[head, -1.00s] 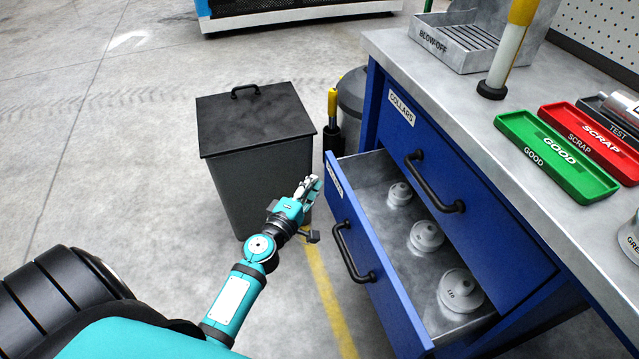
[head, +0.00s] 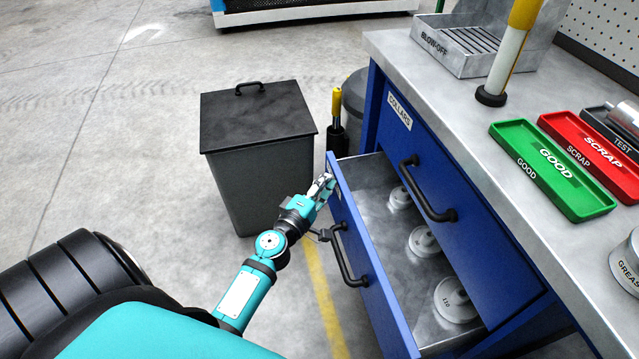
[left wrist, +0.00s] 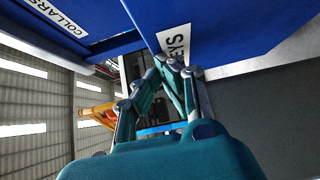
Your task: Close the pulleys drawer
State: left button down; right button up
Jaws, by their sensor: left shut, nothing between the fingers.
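The pulleys drawer (head: 372,262) is the lower blue drawer of the workbench. It stands partly open, with pale pulleys (head: 423,241) inside, partly covered by the drawer above. Its black bar handle (head: 345,258) is on the front. My left gripper (head: 327,181) is shut and empty, with its fingertips at the far end of the drawer front; I cannot tell whether they touch. In the left wrist view the fingertips (left wrist: 176,66) overlap the drawer's white label (left wrist: 174,44), of which "EYS" shows. My right gripper is out of view.
The collars drawer (head: 440,185) above is shut. A dark lidded bin (head: 258,160) stands left of the bench. The benchtop holds a green tray (head: 552,172), a red tray (head: 590,152) and a blow-off box (head: 475,42). Floor is clear left of the bin.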

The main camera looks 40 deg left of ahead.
pick_arm(q)
jog(key=w+d, duration=0.9)
jog(key=w, duration=0.2)
jog(key=shift+w+d, duration=0.2)
jog(key=shift+d, duration=0.2)
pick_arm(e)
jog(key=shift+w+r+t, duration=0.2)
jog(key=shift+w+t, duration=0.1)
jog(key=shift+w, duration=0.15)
pick_arm(q)
jog(key=shift+r, duration=0.15)
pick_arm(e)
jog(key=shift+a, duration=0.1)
